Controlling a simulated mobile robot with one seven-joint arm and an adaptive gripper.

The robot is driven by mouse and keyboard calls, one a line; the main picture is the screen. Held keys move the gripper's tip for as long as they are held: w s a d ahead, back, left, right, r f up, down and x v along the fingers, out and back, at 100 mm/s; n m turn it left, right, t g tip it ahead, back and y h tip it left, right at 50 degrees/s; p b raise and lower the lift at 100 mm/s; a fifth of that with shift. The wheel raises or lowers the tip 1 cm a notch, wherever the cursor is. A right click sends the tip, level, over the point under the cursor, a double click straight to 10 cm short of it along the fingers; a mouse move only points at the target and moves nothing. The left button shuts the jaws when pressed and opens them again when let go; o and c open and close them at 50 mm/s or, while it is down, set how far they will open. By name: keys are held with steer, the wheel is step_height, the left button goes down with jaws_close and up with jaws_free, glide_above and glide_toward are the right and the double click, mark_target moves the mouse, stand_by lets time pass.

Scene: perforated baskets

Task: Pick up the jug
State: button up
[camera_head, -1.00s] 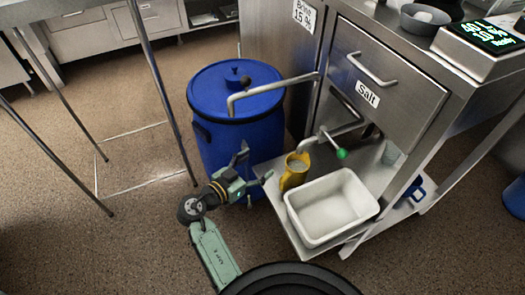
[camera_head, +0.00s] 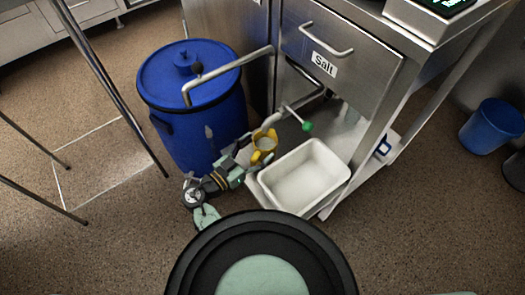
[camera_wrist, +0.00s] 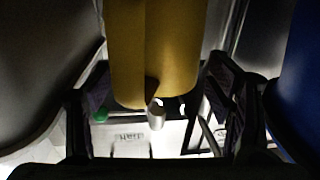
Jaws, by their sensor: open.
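The yellow jug (camera_head: 266,143) stands under the green-tipped tap, on the low steel shelf beside the white tub. Its open top shows pale contents in the head view. My gripper (camera_head: 250,151) is at the jug's left side, low down. In the wrist view the jug (camera_wrist: 178,40) fills the upper middle, between the two spread dark fingers of my gripper (camera_wrist: 158,95). The gripper is open, with a visible gap on each side of the jug's lower end in that view. Whether a finger touches the jug cannot be told.
A white tub (camera_head: 304,176) stands close to the right of the jug. A large blue lidded barrel (camera_head: 195,110) stands left, close to my arm. The tap with a green tip (camera_head: 307,126) hangs above. A steel cabinet with a "Salt" drawer (camera_head: 340,62) rises behind.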

steer(key=shift+x, duration=1.6)
steer(key=shift+c, duration=0.2)
steer(key=shift+r, duration=0.1)
steer(key=c, duration=1.3)
